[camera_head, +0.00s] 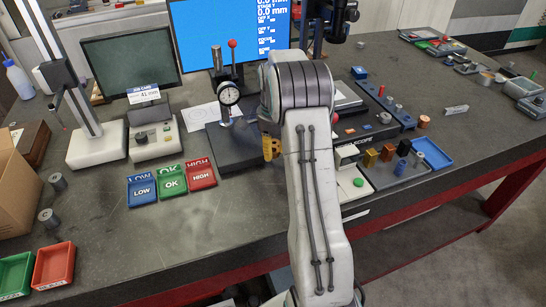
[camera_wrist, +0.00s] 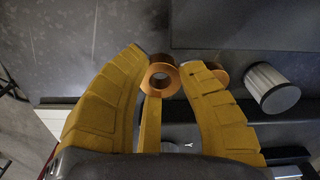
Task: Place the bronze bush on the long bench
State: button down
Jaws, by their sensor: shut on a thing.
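The bronze bush (camera_wrist: 161,77) is a short copper-coloured ring with a dark bore, between my fingertips in the wrist view. My gripper (camera_wrist: 167,64) is shut on it, with one yellow finger on each side. In the head view only a strip of my gripper's yellow finger (camera_head: 271,148) shows left of my arm, and the held bush is hidden. The long bench (camera_head: 250,207) is the dark grey top that fills most of the head view. I cannot tell whether the bush touches a surface.
Another copper-coloured piece (camera_wrist: 221,76) and a grey cylinder (camera_wrist: 272,88) lie beside my right finger in the wrist view. A dial gauge stand (camera_head: 228,95), LOW (camera_head: 142,191), OK (camera_head: 172,182) and HIGH (camera_head: 201,174) trays crowd the middle.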

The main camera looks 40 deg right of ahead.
aim_at(273, 164)
jog(key=shift+f+p, duration=0.3)
jog(key=shift+f, duration=1.55)
jog(key=shift+f, duration=0.1)
jog(key=c, duration=1.2)
grip_release()
